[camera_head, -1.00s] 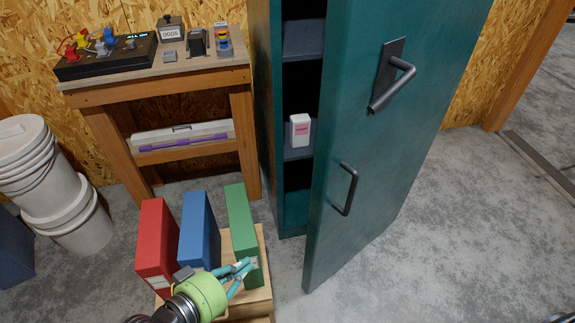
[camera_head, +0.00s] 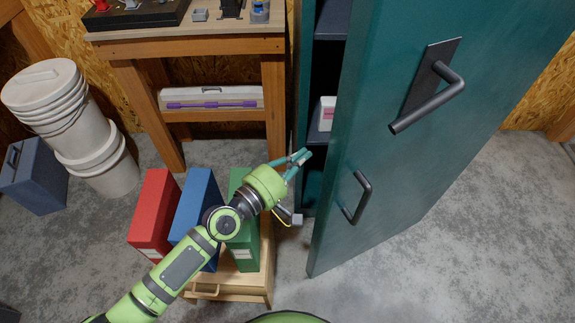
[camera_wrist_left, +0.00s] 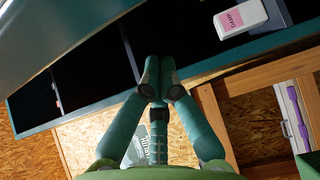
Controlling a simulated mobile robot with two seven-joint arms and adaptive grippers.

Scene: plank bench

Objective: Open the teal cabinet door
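The teal cabinet door (camera_head: 400,170) stands part open, its free edge toward me and a gap on its left side. It carries a dark lever handle (camera_head: 430,95) and a lower bar handle (camera_head: 358,198). The cabinet body (camera_head: 303,100) is behind, with dark shelves visible. My left gripper (camera_head: 303,156) is in front of the gap, left of the door edge, apart from both handles. Its fingertips are together and empty in the left wrist view (camera_wrist_left: 159,78), with the cabinet opening beyond them. My right gripper is not in view.
Red (camera_head: 155,215), blue (camera_head: 197,205) and green (camera_head: 243,248) binders stand on a small wooden unit (camera_head: 262,285) under my left arm. A wooden workbench (camera_head: 190,45) and white buckets (camera_head: 75,115) are at left. A pink-labelled white box (camera_head: 327,113) sits inside the cabinet. Floor right of the door is clear.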

